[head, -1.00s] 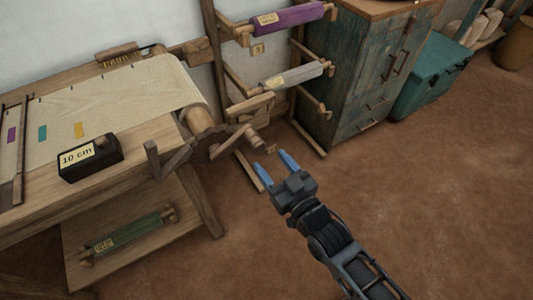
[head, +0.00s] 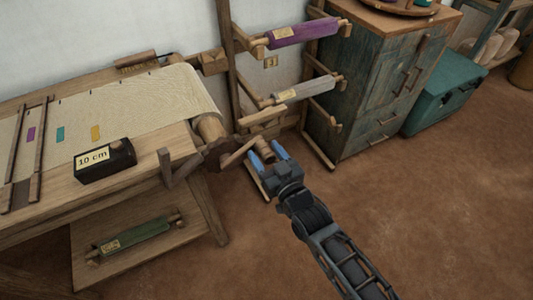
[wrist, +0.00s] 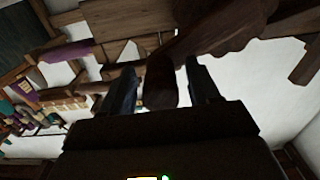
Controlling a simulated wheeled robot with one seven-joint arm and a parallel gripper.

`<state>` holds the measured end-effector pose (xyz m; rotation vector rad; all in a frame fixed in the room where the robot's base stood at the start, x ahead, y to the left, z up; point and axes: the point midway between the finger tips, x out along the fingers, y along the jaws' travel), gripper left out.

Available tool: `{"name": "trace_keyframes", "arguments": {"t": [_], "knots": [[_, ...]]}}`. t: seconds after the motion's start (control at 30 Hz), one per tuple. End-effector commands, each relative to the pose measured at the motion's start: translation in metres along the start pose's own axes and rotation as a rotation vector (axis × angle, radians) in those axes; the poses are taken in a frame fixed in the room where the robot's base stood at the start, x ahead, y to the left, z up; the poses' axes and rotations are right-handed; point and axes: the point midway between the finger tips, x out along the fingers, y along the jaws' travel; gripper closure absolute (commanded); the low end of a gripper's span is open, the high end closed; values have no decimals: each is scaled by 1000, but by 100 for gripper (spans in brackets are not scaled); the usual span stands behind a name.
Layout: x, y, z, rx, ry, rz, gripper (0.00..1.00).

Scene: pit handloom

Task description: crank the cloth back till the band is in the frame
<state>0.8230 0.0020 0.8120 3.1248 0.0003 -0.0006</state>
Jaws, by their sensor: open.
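The cream cloth (head: 130,100) lies over the loom and wraps onto a wooden roller (head: 211,128) at its right end. A wooden crank (head: 238,153) sits at the roller's end. My gripper (head: 268,153) is open at the crank's handle (head: 264,147). In the wrist view, the handle (wrist: 160,80) stands between the fingers; contact cannot be told.
A black block marked "10 cm" (head: 105,160) sits on the loom's front edge. A wooden bracket (head: 172,165) stands near the crank. A rack with a purple roll (head: 305,32) and a grey roll (head: 305,90) rises behind. The floor (head: 430,220) at right is clear.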

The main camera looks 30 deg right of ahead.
Motion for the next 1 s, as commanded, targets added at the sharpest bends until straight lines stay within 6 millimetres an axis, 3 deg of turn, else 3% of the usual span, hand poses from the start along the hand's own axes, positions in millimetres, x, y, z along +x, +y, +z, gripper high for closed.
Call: {"name": "trace_keyframes", "arguments": {"t": [0.07,0.67,1.0], "knots": [[0,0,0,0,0,0,43],[0,0,0,0,0,0,100],[-2,0,1,6,0,0,100]]}}
